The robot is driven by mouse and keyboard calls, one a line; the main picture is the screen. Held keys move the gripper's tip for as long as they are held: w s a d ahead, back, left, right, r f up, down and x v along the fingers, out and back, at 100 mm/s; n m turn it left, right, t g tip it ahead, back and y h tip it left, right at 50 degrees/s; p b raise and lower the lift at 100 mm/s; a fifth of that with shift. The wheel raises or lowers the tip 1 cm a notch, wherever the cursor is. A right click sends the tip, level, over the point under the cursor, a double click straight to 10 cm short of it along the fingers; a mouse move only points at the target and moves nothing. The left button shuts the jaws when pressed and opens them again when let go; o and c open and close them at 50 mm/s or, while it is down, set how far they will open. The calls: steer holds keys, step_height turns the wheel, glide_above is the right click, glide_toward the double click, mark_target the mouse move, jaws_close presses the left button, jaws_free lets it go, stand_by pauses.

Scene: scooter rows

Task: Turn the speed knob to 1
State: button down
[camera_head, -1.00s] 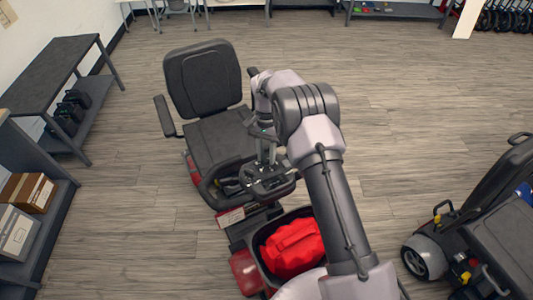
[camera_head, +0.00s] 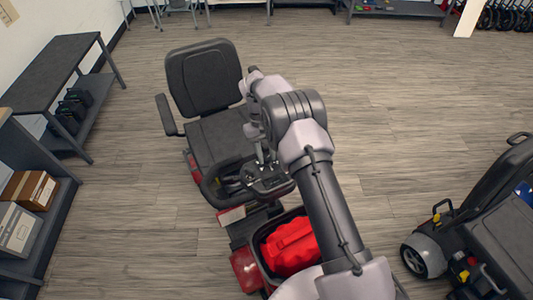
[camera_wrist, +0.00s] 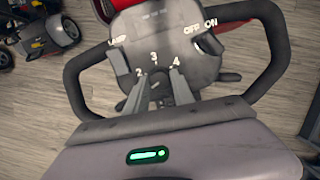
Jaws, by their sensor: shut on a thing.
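The scooter's control panel (camera_wrist: 155,30) fills the upper middle of the wrist view, between the black loop handlebars. It carries the words LAMP, OFF and ON and the numbers 2, 3 and 4. The speed knob (camera_wrist: 156,90) is a small dark shape just below the 3. My gripper (camera_wrist: 157,84) has one finger on each side of it and is shut on it. The knob's pointer and the number 1 cannot be made out. In the head view my gripper (camera_head: 264,158) reaches down to the panel (camera_head: 268,181) on the tiller, partly hidden by my arm.
The red scooter's seat (camera_head: 208,95) is behind the tiller, and a basket (camera_head: 262,262) with a red bag (camera_head: 288,246) is in front. Another scooter (camera_head: 490,225) stands at right. Shelves (camera_head: 60,80) line the left wall. Open floor lies between the scooters.

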steer(key=shift+n, duration=0.9)
steer(key=c, duration=1.1)
jaws_free()
steer(key=shift+r, duration=0.1)
steer(key=p+v, duration=0.2)
steer(key=v, duration=1)
steer(key=shift+s+a+p, duration=0.1)
steer(key=shift+a+p, duration=0.05)
steer(key=shift+p, duration=0.2)
